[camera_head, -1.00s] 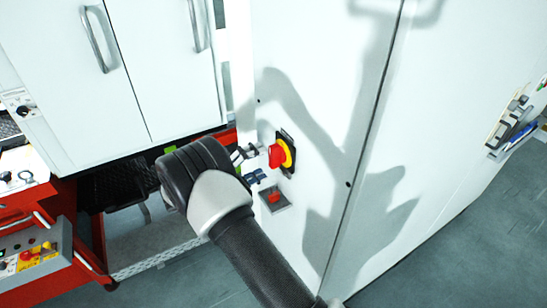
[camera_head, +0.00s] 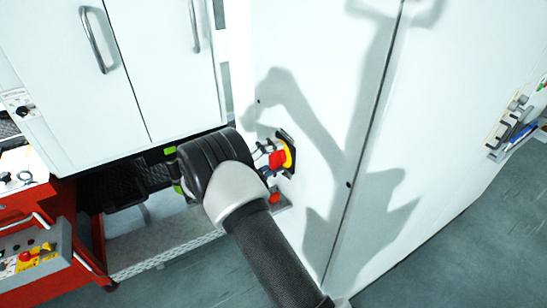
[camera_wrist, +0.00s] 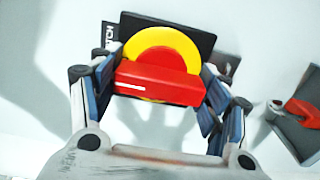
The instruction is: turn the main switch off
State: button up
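The main switch is a red bar handle (camera_wrist: 160,82) on a yellow round plate (camera_wrist: 165,45) with a black backing. It sits on the white cabinet wall, and its handle (camera_head: 278,159) also shows in the head view. In the wrist view the bar lies nearly level, slightly tilted, with a white mark at its left end. My gripper (camera_wrist: 160,85) is open, one finger at each end of the bar. I cannot tell whether the pads touch it. In the head view my wrist hides most of the fingers, left of the switch.
A second red switch on a grey plate (camera_wrist: 298,125) is close to the right finger; it is partly hidden in the head view. The white cabinet (camera_head: 330,80) has a vertical door seam. A red cart (camera_head: 70,215) and white double doors (camera_head: 110,70) stand left.

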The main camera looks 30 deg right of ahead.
jog(key=c, duration=0.3)
jog(key=n, duration=0.3)
jog(key=shift+n, duration=0.4)
jog(key=n+p, duration=0.1)
jog(key=n, duration=0.3)
jog(key=shift+n, duration=0.3)
jog(key=n+p, duration=0.1)
jog(key=n, duration=0.4)
jog(key=shift+n+p, duration=0.7)
jog(key=shift+n, duration=1.5)
jog(key=shift+f, duration=0.1)
jog(key=o, duration=0.8)
